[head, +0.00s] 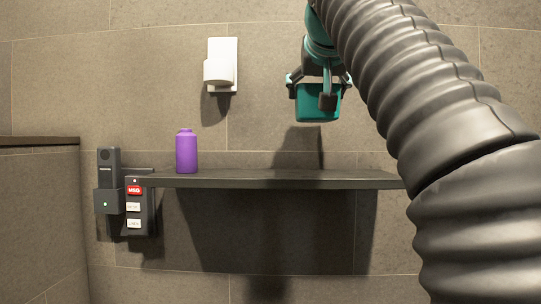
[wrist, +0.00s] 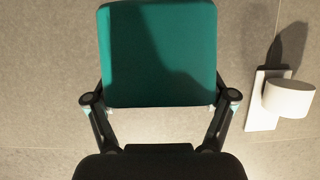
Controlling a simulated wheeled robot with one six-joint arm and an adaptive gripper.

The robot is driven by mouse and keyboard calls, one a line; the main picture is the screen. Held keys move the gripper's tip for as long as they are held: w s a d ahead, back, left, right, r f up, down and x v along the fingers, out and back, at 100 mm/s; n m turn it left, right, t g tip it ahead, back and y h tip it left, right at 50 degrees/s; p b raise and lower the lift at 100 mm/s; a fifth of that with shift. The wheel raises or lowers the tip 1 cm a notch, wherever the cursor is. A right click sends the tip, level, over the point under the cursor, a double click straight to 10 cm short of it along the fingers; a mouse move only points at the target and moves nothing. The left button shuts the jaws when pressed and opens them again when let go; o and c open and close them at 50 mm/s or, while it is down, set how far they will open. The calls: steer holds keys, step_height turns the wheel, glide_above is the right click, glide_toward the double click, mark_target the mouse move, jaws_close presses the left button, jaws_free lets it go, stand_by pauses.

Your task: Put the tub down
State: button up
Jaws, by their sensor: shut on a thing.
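A teal green tub (head: 311,104) hangs in the air above the dark shelf (head: 270,180), clear of its surface. My gripper (head: 327,92) is shut on the tub from above. In the wrist view the tub (wrist: 158,50) fills the upper middle, with a gripper finger at each lower side (wrist: 160,105). A shadow falls across part of the tub there. The tub's far side is hidden.
A purple bottle (head: 186,152) stands upright toward the shelf's left end. A white wall fixture (head: 220,70) is mounted above. A dark device with a red label (head: 134,190) is at the shelf's left end. The shelf's middle and right are bare.

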steer(key=w+a+f, duration=0.1)
steer(key=a+f, duration=0.1)
steer(key=w+a+f, duration=0.1)
steer(key=a+f, duration=0.1)
steer(key=a, duration=0.1)
steer(key=w+a+f, duration=0.1)
steer(key=a+f, duration=0.1)
steer(key=a, duration=0.1)
steer(key=shift+w+a+f, duration=0.1)
steer(key=shift+a+f, duration=0.1)
steer(key=shift+f, duration=0.15)
steer(key=shift+f+b, duration=0.35)
steer(key=shift+f, duration=1.35)
steer(key=shift+f, duration=0.2)
steer(key=o, duration=1)
steer(key=shift+r, duration=0.15)
